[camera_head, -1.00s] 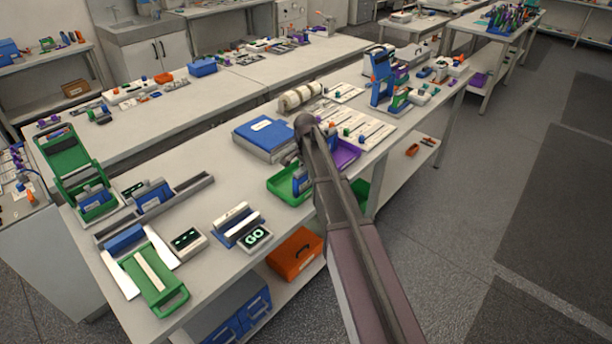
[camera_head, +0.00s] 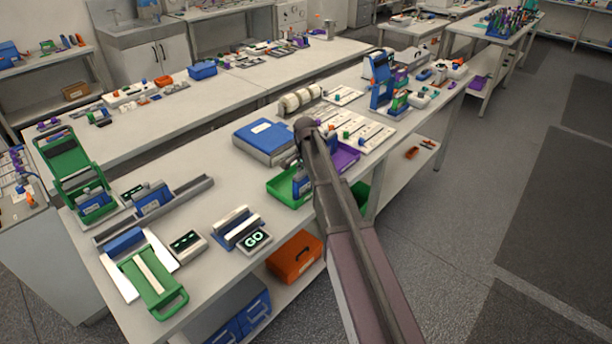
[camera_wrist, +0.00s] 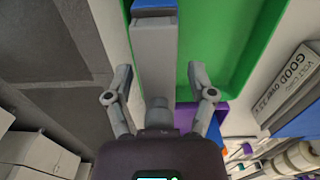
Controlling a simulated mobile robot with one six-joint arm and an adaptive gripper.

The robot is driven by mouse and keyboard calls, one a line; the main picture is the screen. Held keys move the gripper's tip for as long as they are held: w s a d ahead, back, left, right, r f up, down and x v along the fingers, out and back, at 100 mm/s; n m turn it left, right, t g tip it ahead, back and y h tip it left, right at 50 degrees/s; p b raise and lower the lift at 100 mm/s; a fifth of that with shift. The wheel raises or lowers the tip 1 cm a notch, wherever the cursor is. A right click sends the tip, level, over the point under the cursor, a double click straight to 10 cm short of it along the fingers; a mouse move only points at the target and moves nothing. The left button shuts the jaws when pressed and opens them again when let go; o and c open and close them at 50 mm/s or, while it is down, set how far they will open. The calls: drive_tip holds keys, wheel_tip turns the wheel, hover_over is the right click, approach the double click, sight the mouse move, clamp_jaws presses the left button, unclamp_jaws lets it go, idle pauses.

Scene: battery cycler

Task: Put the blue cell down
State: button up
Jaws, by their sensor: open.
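In the wrist view my gripper (camera_wrist: 159,72) is open, with one finger on each side of a long grey block with a blue end (camera_wrist: 153,8). This may be the blue cell; I cannot tell for sure. Gaps show between the block and both fingers. The block overlaps the edge of a green tray (camera_wrist: 232,40); whether it rests on the tray is unclear. In the head view the green tray (camera_head: 283,189) is at the bench's front edge, and my arm hides most of the gripper and the block.
A purple tray (camera_head: 346,156) adjoins the green one. A blue box (camera_head: 264,134) stands behind. A labelled panel (camera_wrist: 290,85) reading "GOOD over 3.2 V" is close on the right in the wrist view. A device showing GO (camera_head: 257,239) is at front left.

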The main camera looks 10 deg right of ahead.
drive_tip(key=shift+r, duration=0.2)
wheel_tip(320, 180, up, 12)
drive_tip(key=p, duration=1.2)
idle(0.7)
drive_tip(key=s+n, duration=1)
drive_tip(key=s, duration=1.8)
drive_tip(key=shift+a+n, duration=0.4)
drive_tip(key=shift+a, duration=0.05)
drive_tip(key=shift+f, duration=0.1)
wheel_tip(320, 180, down, 6)
drive_tip(key=b, duration=0.5)
drive_tip(key=shift+b, duration=0.3)
